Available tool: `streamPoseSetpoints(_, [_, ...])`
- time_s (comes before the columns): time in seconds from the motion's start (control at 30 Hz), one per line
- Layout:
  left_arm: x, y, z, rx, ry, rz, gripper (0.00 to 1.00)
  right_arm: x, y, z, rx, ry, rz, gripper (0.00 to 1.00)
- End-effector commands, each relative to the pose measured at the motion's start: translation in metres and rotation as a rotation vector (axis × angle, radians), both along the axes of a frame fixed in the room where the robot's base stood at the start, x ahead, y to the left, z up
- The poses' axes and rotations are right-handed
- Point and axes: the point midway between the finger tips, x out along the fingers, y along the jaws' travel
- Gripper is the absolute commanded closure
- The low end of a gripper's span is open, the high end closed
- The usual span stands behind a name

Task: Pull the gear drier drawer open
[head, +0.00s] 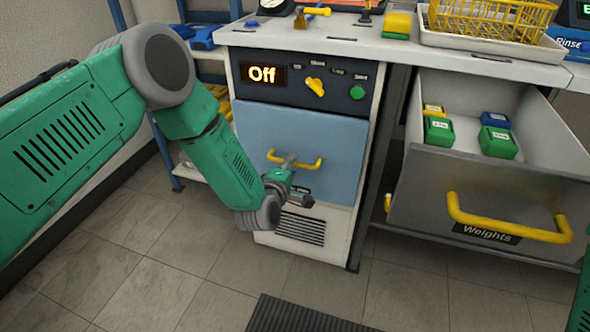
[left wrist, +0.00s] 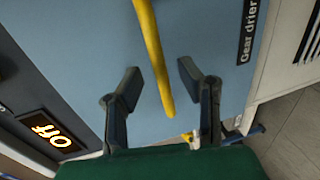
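The gear drier drawer (head: 315,135) has a blue front and looks closed, set in the white cabinet under the "Off" display (head: 263,74). Its yellow bar handle (head: 308,165) is partly hidden by my left gripper (head: 293,175). In the left wrist view, the blue front bears a "Gear drier" label (left wrist: 248,30). There my left gripper (left wrist: 160,78) is open, with one finger on each side of the yellow handle (left wrist: 152,50) and gaps between. I cannot tell how far the fingers reach past the bar. My right gripper is not in view.
To the right, the "Weights" drawer (head: 480,195) stands open, holding green, blue and yellow blocks, its yellow handle (head: 508,225) jutting forward. A yellow basket (head: 490,18) is on the worktop. Tiled floor (head: 160,255) in front is clear, apart from a dark mat (head: 310,315).

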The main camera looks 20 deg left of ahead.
Motion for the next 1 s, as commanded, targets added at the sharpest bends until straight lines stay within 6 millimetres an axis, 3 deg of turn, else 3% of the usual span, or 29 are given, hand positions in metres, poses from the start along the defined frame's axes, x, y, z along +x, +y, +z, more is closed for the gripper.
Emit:
streamPoseSetpoints(0.2, [0.022,0.001,-0.005,-0.001,-0.002,0.000,0.67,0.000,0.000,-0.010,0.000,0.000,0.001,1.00])
streamPoseSetpoints(0.53, [0.025,-0.002,-0.004,0.002,0.000,-0.001,0.67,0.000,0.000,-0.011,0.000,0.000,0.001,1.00])
streamPoseSetpoints(0.57, [0.025,-0.002,-0.004,0.002,0.000,-0.001,0.74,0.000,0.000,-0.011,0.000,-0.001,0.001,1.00])
streamPoseSetpoints(0.63, [0.025,-0.001,-0.005,0.001,0.000,-0.001,0.99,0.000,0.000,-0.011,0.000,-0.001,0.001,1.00])
streamPoseSetpoints(1.0, [0.019,0.001,-0.005,0.001,0.003,0.002,1.00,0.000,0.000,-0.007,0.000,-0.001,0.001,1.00])
